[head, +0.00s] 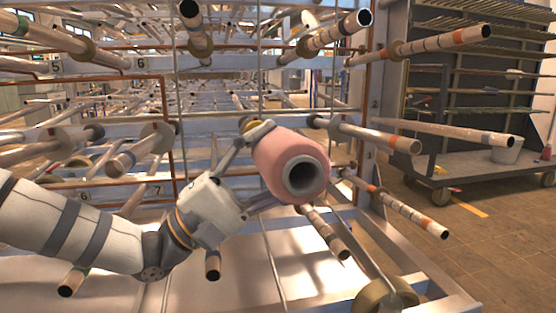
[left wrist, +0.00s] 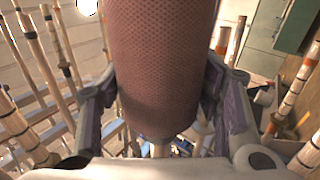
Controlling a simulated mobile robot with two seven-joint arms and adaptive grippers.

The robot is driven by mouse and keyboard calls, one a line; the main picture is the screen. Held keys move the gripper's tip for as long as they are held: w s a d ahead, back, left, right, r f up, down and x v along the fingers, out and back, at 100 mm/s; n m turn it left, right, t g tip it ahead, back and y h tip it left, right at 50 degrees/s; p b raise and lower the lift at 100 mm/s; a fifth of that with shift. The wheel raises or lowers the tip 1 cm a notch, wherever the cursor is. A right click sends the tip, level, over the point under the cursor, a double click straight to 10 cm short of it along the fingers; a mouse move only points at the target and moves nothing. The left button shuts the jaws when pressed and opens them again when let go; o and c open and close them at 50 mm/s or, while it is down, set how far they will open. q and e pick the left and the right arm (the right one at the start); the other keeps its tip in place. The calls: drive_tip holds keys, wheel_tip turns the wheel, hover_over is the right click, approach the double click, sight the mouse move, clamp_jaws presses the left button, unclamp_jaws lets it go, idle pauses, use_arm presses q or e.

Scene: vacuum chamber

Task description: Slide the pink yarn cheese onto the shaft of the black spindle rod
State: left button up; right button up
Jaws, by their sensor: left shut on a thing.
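The pink yarn cheese (head: 272,150) is in the middle of the head view, its grey-rimmed dark bore facing the camera and tilted down to the right. My left gripper (head: 258,168) is shut on it, a finger on each side. In the left wrist view the cheese (left wrist: 165,70) fills the middle between the fingers. Several spindle rods have dark ends or bands, such as one at upper right (head: 430,43); I cannot tell which is the black spindle rod. The cheese hides what lies behind it, so I cannot tell whether a rod enters its far end. My right gripper is out of view.
Spindle rods jut toward the camera all around, including one just below the cheese (head: 325,233) and a banded one at right (head: 410,212). A metal frame post (head: 385,95) stands right of the cheese. A cart (head: 470,165) stands beyond; floor is clear at lower right.

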use_arm(q)
drive_tip(key=shift+w+a+f+b, duration=0.1)
drive_tip(key=shift+w+a+b, duration=0.25)
drive_tip(key=shift+w, duration=0.5)
drive_tip(key=shift+w+a+f+b, duration=0.15)
drive_tip(key=shift+w+b, duration=0.3)
drive_tip(key=shift+w, duration=0.45)
drive_tip(key=shift+w+a+b, duration=0.35)
drive_tip(key=shift+w+b, duration=0.05)
drive_tip(key=shift+w, duration=0.45)
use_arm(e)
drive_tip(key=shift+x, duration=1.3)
use_arm(q)
drive_tip(key=shift+w+a, duration=0.1)
drive_tip(key=shift+w, duration=0.2)
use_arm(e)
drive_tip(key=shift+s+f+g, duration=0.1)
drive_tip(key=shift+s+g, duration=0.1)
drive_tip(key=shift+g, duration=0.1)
use_arm(q)
drive_tip(key=shift+w+a+f+b, duration=0.1)
drive_tip(key=shift+w+a+b, duration=0.15)
drive_tip(key=shift+w+b, duration=0.45)
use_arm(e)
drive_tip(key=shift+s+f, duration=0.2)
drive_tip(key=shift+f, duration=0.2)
